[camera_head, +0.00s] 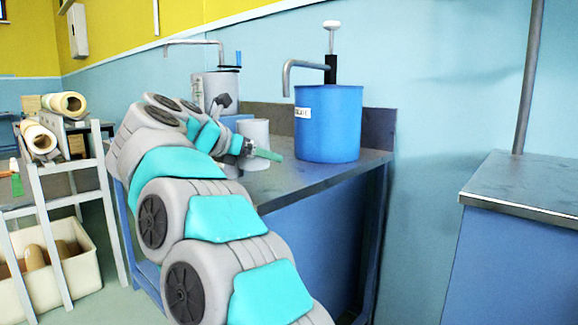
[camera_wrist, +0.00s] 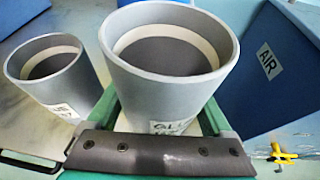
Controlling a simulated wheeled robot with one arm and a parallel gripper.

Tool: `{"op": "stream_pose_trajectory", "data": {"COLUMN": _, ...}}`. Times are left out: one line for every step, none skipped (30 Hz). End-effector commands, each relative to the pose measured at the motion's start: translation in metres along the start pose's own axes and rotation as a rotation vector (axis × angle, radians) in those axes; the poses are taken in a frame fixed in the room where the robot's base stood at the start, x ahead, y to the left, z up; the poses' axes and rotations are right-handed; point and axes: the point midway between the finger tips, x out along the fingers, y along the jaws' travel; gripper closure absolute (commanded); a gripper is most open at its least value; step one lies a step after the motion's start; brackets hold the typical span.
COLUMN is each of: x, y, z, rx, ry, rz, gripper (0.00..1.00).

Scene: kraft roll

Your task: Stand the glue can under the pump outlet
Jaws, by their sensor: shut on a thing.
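The glue can (camera_wrist: 165,85) is a grey, open-topped cylinder with a partly hidden label, upright in the middle of the wrist view. My gripper (camera_head: 266,155) is shut on it, with green fingers at its sides. A grey can (camera_head: 255,130) shows behind the gripper in the head view and appears to be the held one. A blue pump drum (camera_head: 328,125) stands to its right on the bench, with a black-and-silver pump on top. Its bent outlet (camera_head: 287,75) reaches left and turns down, above and right of the can. Whether the can touches the bench is unclear.
A second grey can (camera_wrist: 48,75) stands close left of the held one. A grey pump drum (camera_head: 220,88) with its own spout stands farther back. The front bench top (camera_head: 300,178) is clear.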

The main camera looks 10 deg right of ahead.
Motion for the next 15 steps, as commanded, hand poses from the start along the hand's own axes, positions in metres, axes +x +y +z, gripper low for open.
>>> {"op": "stream_pose_trajectory", "data": {"x": 0.012, "y": -0.003, "z": 0.005, "rx": 0.001, "ry": 0.001, "rz": -0.006, "gripper": 0.73}}
{"op": "stream_pose_trajectory", "data": {"x": 0.019, "y": -0.003, "z": 0.007, "rx": 0.001, "ry": 0.001, "rz": -0.005, "gripper": 0.73}}
{"op": "stream_pose_trajectory", "data": {"x": 0.028, "y": -0.003, "z": 0.011, "rx": 0.001, "ry": 0.0, "rz": -0.004, "gripper": 0.73}}
{"op": "stream_pose_trajectory", "data": {"x": 0.035, "y": -0.004, "z": 0.013, "rx": 0.002, "ry": -0.001, "rz": -0.003, "gripper": 0.73}}
{"op": "stream_pose_trajectory", "data": {"x": 0.042, "y": -0.004, "z": 0.015, "rx": 0.002, "ry": -0.001, "rz": -0.003, "gripper": 0.73}}
{"op": "stream_pose_trajectory", "data": {"x": 0.052, "y": -0.005, "z": 0.018, "rx": 0.002, "ry": 0.0, "rz": -0.005, "gripper": 0.73}}
{"op": "stream_pose_trajectory", "data": {"x": 0.059, "y": -0.007, "z": 0.02, "rx": 0.002, "ry": 0.0, "rz": -0.007, "gripper": 0.73}}
{"op": "stream_pose_trajectory", "data": {"x": 0.066, "y": -0.007, "z": 0.022, "rx": 0.002, "ry": 0.0, "rz": -0.006, "gripper": 0.73}}
{"op": "stream_pose_trajectory", "data": {"x": 0.074, "y": -0.007, "z": 0.025, "rx": 0.002, "ry": 0.0, "rz": -0.005, "gripper": 0.73}}
{"op": "stream_pose_trajectory", "data": {"x": 0.08, "y": -0.008, "z": 0.027, "rx": 0.003, "ry": -0.001, "rz": -0.004, "gripper": 0.73}}
{"op": "stream_pose_trajectory", "data": {"x": 0.085, "y": -0.008, "z": 0.029, "rx": 0.003, "ry": -0.002, "rz": -0.003, "gripper": 0.73}}
{"op": "stream_pose_trajectory", "data": {"x": 0.09, "y": -0.008, "z": 0.03, "rx": 0.002, "ry": -0.001, "rz": -0.001, "gripper": 0.73}}
{"op": "stream_pose_trajectory", "data": {"x": 0.094, "y": -0.008, "z": 0.031, "rx": 0.001, "ry": -0.001, "rz": -0.002, "gripper": 0.73}}
{"op": "stream_pose_trajectory", "data": {"x": 0.097, "y": -0.009, "z": 0.032, "rx": 0.001, "ry": -0.001, "rz": -0.002, "gripper": 0.73}}
{"op": "stream_pose_trajectory", "data": {"x": 0.101, "y": -0.009, "z": 0.033, "rx": 0.001, "ry": -0.001, "rz": -0.002, "gripper": 0.73}}
